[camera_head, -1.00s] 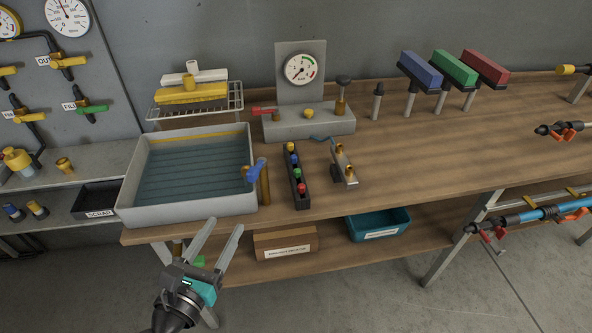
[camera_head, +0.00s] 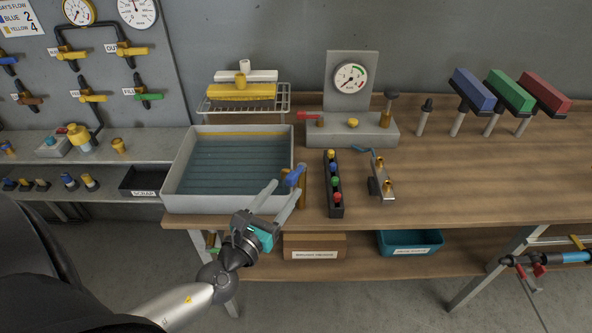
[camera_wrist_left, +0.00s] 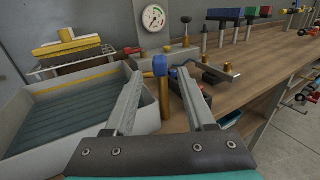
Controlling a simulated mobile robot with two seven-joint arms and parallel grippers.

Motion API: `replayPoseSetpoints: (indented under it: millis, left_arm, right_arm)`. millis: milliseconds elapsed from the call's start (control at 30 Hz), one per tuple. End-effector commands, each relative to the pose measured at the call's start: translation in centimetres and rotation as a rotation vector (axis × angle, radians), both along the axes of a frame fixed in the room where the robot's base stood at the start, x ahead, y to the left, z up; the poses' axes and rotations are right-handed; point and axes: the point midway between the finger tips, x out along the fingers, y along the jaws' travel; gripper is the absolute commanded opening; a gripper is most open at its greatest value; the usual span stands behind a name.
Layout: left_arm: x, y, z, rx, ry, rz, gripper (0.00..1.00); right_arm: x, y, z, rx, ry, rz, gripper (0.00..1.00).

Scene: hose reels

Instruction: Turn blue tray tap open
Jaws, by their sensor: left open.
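The blue tray tap (camera_head: 293,176) is a blue lever on a brass post at the right wall of the grey tray (camera_head: 182,203). The tray holds water. In the left wrist view the tap's blue handle (camera_wrist_left: 160,66) stands on its brass post between my finger lines, beyond the tips or level with them. My left gripper (camera_head: 281,193) is open, its two fingers pointing at the tap from the front. I cannot tell whether a finger touches the tap. In the head view the fingers partly cover the post. My right gripper is not in view.
A black rack of coloured knobs (camera_head: 335,208) and a bracket with brass fittings (camera_head: 381,187) stand right of the tap. A gauge stand (camera_head: 328,131) is behind. A wire rack with a yellow brush (camera_head: 241,92) is behind the tray. The right bench surface is mostly clear.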

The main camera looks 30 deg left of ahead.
Motion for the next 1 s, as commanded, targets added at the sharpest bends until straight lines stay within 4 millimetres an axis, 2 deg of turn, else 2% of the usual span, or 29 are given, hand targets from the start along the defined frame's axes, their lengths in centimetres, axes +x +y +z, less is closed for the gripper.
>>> replayPoseSetpoints:
  millis: [200, 433, 600, 900, 1000]
  left_arm:
    - [3.2, 0.3, 0.2, 0.0, -0.003, 0.002, 0.55]
    - [5.7, 0.4, 0.1, -0.001, -0.001, 0.001, 0.55]
    - [6.6, 0.5, 0.0, -0.001, 0.0, 0.0, 0.55]
    - [6.7, 0.5, 0.0, 0.0, 0.001, 0.0, 0.55]
    - [6.7, 0.5, 0.0, 0.0, 0.001, 0.0, 0.46]
  right_arm:
    - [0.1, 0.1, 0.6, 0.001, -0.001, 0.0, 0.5]
    - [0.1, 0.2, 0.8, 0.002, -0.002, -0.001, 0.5]
    - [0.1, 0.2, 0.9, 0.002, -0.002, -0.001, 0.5]
    - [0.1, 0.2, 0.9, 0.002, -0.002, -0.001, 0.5]
    - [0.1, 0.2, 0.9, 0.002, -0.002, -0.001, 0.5]
